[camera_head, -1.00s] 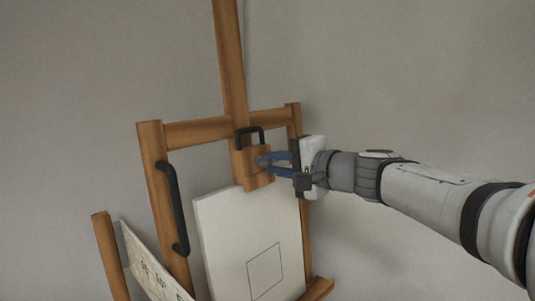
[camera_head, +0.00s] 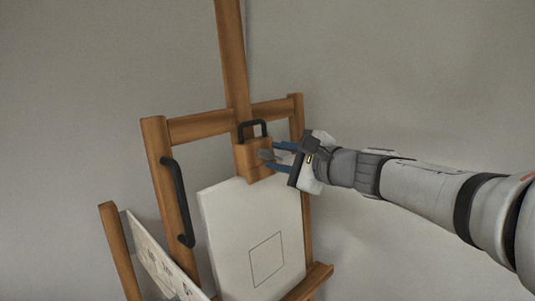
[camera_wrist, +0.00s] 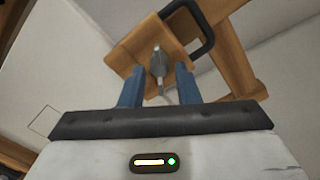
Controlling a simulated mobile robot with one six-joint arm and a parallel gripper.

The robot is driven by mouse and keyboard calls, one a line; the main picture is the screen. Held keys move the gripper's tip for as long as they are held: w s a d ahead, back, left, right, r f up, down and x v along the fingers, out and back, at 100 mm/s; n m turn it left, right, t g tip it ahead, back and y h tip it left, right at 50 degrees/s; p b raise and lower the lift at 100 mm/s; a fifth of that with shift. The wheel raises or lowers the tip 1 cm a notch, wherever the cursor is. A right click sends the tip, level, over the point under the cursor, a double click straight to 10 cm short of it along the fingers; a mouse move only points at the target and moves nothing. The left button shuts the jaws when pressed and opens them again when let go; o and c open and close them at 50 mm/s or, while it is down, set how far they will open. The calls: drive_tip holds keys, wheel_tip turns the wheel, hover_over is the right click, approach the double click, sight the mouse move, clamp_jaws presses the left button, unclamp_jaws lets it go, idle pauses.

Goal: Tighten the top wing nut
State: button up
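The top wing nut (camera_head: 265,154) is a small grey metal piece on the front of the wooden clamp block (camera_head: 246,160) on the easel's mast. In the wrist view the wing nut (camera_wrist: 158,62) stands upright on the block's face, with a grey stem below it. My gripper (camera_head: 273,155) reaches in from the right. Its two blue fingers are apart, one above the other in the head view. In the wrist view the gripper (camera_wrist: 159,69) has its fingertips on either side of the nut, with visible gaps. I cannot tell how deep the nut sits between them.
A black handle (camera_head: 251,124) stands on top of the block, close to the fingers. A white canvas (camera_head: 230,225) with a drawn square is below. A long black handle (camera_head: 178,203) is on the left upright. A lettered board (camera_head: 152,258) stands lower left. Space to the right is clear.

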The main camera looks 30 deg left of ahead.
drive_tip(key=v, duration=0.6)
drive_tip(key=shift+b, duration=0.4)
drive_tip(key=s+d+f+n+h, duration=0.3)
drive_tip(key=s+d+f+h, duration=0.2)
drive_tip(key=d+f, duration=0.3)
drive_tip(key=s+d+f+n+g+h, duration=0.1)
drive_tip(key=s+d+f+n+h, duration=0.2)
drive_tip(key=d+f, duration=0.6)
drive_tip(key=s+d+f+n+h, duration=0.4)
drive_tip(key=d+f, duration=0.5)
drive_tip(key=d, duration=0.9)
drive_tip(key=s+h, duration=0.2)
drive_tip(key=h, duration=0.1)
drive_tip(key=shift+s+d+f+g+h, duration=0.15)
drive_tip(key=shift+s+d+g+h, duration=0.15)
drive_tip(key=shift+h, duration=0.1)
